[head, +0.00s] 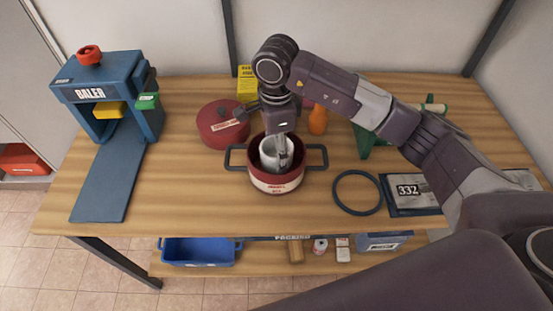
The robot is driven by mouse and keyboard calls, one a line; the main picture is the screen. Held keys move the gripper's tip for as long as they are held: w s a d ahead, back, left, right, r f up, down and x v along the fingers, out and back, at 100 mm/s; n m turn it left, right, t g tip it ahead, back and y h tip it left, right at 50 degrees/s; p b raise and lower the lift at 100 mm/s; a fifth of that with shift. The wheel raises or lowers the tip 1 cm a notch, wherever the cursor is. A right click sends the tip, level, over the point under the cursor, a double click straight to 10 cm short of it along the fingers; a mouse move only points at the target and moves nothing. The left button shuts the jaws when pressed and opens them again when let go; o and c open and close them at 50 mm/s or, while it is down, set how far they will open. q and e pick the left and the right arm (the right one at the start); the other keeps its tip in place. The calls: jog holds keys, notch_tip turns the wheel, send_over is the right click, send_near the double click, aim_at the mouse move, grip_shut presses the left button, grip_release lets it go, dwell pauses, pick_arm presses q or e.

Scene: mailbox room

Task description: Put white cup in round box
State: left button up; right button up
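The white cup (268,152) is inside the round box (275,185), a dark red and cream pot-like container with two dark side handles, standing on the wooden table. The cup's upper part shows above or near the box's rim; its base is hidden. My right gripper (283,158) points straight down over the box, with its fingers at the cup's right side. The fingers overlap the cup, and I cannot tell whether they are closed on its wall. My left gripper is not in view.
A red round lid-like piece (215,127) lies behind left of the box. A blue baler (105,95) stands left. An orange bottle (318,120) and yellow box (246,80) stand behind. A black ring (358,211) and 332 plate (412,191) lie right. The front left tabletop is clear.

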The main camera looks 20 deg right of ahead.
jog(key=shift+f, duration=0.6)
notch_tip(320, 180, down, 3)
jog(key=shift+f+p, duration=0.2)
jog(key=shift+p, duration=0.3)
jog(key=shift+f, duration=0.1)
jog(key=shift+f, duration=0.15)
jog(key=o, duration=0.7)
jog(key=shift+c, duration=0.2)
